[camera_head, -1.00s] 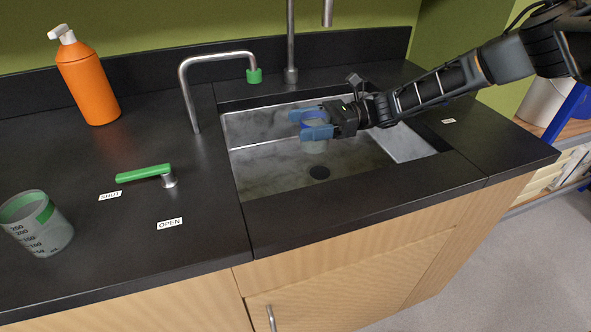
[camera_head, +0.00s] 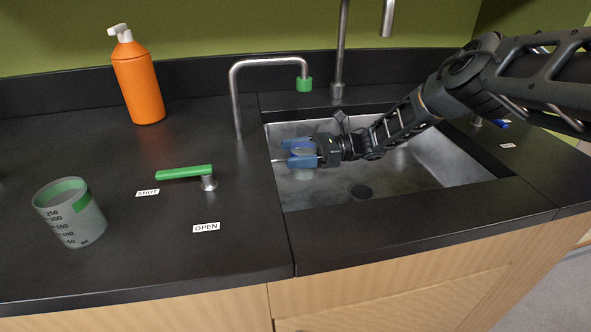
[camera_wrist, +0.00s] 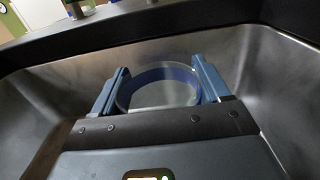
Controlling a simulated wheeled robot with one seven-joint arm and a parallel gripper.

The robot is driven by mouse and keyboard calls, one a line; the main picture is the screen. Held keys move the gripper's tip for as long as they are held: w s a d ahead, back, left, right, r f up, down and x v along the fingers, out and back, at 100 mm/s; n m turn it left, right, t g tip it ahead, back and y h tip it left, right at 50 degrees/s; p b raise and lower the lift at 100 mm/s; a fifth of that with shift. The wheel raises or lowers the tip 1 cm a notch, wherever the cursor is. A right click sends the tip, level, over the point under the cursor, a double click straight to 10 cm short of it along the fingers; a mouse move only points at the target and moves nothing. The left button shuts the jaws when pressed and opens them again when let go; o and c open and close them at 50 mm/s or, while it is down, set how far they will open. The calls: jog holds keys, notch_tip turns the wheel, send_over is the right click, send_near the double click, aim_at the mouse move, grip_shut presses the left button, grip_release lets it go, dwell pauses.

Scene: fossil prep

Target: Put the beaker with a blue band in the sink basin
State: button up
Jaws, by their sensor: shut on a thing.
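The blue-banded beaker (camera_head: 303,172) is between the blue fingers of my gripper (camera_head: 301,157), which is shut on it. In the head view it is inside the opening of the metal sink basin (camera_head: 440,160), towards its left side. In the wrist view my gripper (camera_wrist: 160,88) has one finger on each side of the beaker (camera_wrist: 158,92), and the blue band shows near its rim. The basin walls (camera_wrist: 265,75) surround it. Whether the beaker's base touches the basin floor cannot be told.
A green-banded beaker (camera_head: 70,213) stands on the black counter (camera_head: 120,270) at the left. A green-tipped spout (camera_head: 238,95) and a taller tap (camera_head: 340,50) rise behind. An orange bottle (camera_head: 138,80) stands at the back.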

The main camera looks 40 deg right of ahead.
jog(key=shift+f+b, duration=0.5)
jog(key=shift+f, duration=1.45)
jog(key=shift+f, duration=0.1)
jog(key=o, duration=1)
jog(key=shift+o, duration=0.2)
jog(key=b+v, duration=0.2)
jog(key=v, duration=1)
